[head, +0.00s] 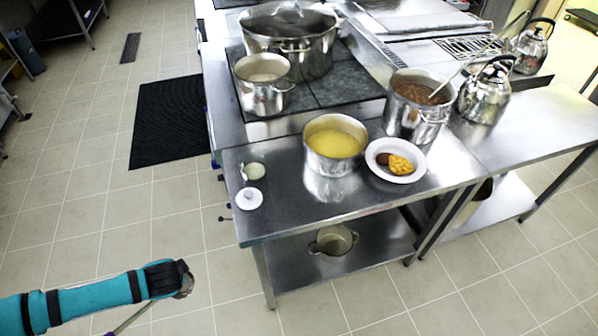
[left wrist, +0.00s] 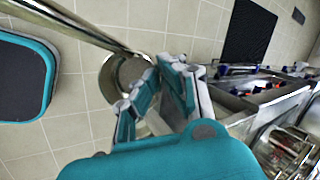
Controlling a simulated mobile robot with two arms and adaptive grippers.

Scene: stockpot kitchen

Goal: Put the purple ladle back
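The ladle (left wrist: 107,77) has a round metal bowl and a long metal handle that runs to the upper left in the left wrist view. In the head view its handle (head: 133,318) slants down from my left gripper (head: 180,279), with a bit of purple at the bottom edge. My left gripper's fingers (left wrist: 155,75) close together at the bowl's rim, and the ladle hangs in the air over the floor, left of the steel table. Its far handle end is out of view. My right gripper is not in view.
The steel table (head: 290,205) holds a pot of yellow soup (head: 335,143), a plate of food (head: 395,160) and a white lid (head: 248,198). A stew pot (head: 418,105) with a long-handled utensil stands behind. A pot (head: 334,240) sits on the lower shelf. Floor around my left gripper is clear.

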